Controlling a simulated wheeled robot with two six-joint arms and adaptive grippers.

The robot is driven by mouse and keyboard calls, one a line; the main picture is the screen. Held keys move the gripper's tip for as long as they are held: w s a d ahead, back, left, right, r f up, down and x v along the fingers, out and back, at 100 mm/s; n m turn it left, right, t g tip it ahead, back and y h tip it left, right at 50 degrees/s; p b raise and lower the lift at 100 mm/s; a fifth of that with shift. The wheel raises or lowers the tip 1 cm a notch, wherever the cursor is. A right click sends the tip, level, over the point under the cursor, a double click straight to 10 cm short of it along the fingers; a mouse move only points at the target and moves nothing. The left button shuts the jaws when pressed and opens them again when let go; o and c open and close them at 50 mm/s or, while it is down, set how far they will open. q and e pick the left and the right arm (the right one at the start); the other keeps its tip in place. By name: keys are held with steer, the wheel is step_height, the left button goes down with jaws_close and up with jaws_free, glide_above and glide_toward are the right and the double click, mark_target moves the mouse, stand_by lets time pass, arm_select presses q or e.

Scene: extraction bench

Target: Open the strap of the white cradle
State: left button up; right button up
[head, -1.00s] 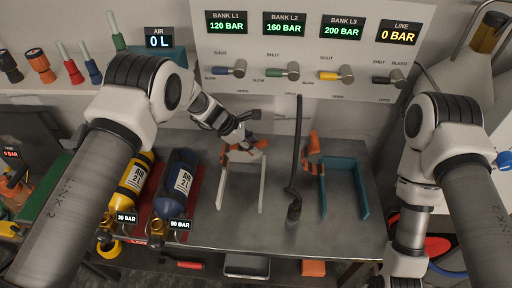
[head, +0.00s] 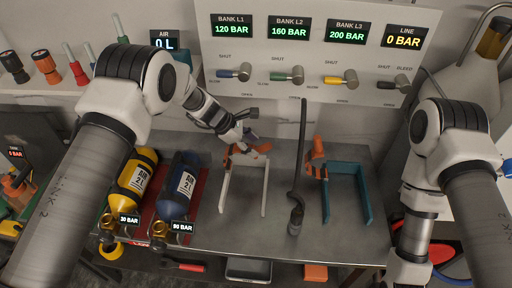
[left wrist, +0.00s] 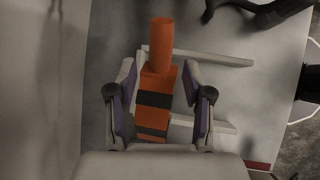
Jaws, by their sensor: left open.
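The white cradle (head: 265,188) stands on the grey bench in the middle of the head view, its two rails running toward me. Its orange strap (head: 236,160) is at the cradle's far end, partly hidden by my left gripper (head: 248,143). In the left wrist view, the orange strap (left wrist: 158,90) with dark bands lies between the two fingers of my left gripper (left wrist: 160,88). The fingers are open, one on each side, with gaps to the strap. Parts of the white cradle (left wrist: 215,58) show behind it. My right gripper is out of view.
A teal cradle (head: 362,193) with an orange strap (head: 317,158) stands to the right. A dark upright hose (head: 299,150) rises between the cradles. Yellow (head: 136,180) and blue (head: 181,184) cylinders lie to the left. A valve panel (head: 310,62) is behind.

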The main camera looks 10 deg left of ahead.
arm_select(q)
steer(key=v, duration=0.9)
steer(key=shift+r, duration=0.15)
steer(key=shift+a, duration=0.1)
